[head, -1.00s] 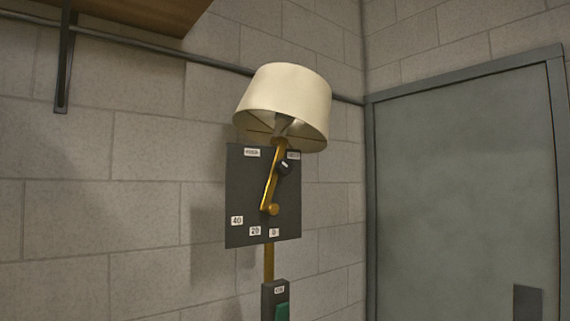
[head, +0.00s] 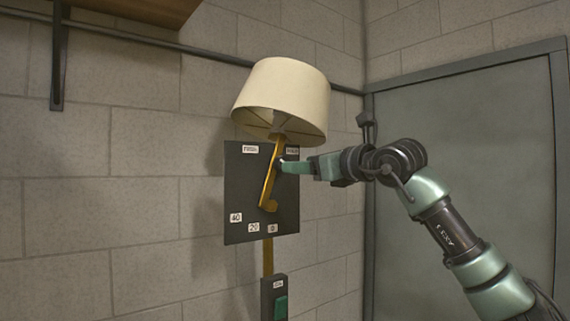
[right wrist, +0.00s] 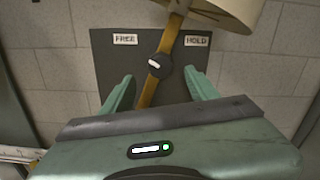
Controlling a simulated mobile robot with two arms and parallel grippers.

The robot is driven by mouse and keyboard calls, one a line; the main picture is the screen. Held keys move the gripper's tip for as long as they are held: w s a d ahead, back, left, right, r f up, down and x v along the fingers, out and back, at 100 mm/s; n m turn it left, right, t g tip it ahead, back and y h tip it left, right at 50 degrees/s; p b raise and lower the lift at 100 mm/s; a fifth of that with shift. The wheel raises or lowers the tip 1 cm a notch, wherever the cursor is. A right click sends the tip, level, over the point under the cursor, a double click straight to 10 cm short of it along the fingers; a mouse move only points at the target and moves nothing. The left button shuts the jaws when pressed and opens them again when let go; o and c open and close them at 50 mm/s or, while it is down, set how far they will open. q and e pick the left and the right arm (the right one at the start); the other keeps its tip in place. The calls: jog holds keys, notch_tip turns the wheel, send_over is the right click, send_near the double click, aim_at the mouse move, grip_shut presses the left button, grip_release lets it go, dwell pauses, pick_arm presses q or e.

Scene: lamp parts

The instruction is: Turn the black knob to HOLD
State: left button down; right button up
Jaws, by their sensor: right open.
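The black knob (right wrist: 159,65) sits on a brass arm (right wrist: 172,40) in front of a dark panel (head: 240,190). A white mark on the knob points up and left, toward the FREE label (right wrist: 125,39). The HOLD label (right wrist: 196,41) is at the panel's upper right. My right gripper (right wrist: 160,88) is open, one green finger on each side of the knob in the right wrist view, apart from it in the picture. In the head view my right gripper (head: 290,167) reaches the panel from the right and hides the knob. My left gripper is not in view.
A cream lampshade (head: 284,97) hangs just above the panel. Number labels (head: 253,227) run along the panel's lower part. A lower box with a green switch (head: 281,307) is on the post below. A grey door (head: 465,130) stands behind my right arm.

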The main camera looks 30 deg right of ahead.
aim_at(278, 161)
jog(key=w+p, duration=0.1)
jog(key=w, duration=0.1)
jog(key=w+p, duration=0.3)
jog(key=w, duration=0.2)
jog(key=shift+a+r, duration=0.2)
jog(key=shift+a, duration=0.05)
jog(key=shift+w+f+p, duration=0.1)
jog(key=shift+w+p, duration=0.2)
jog(key=shift+w, duration=0.05)
jog(key=shift+c, duration=0.3)
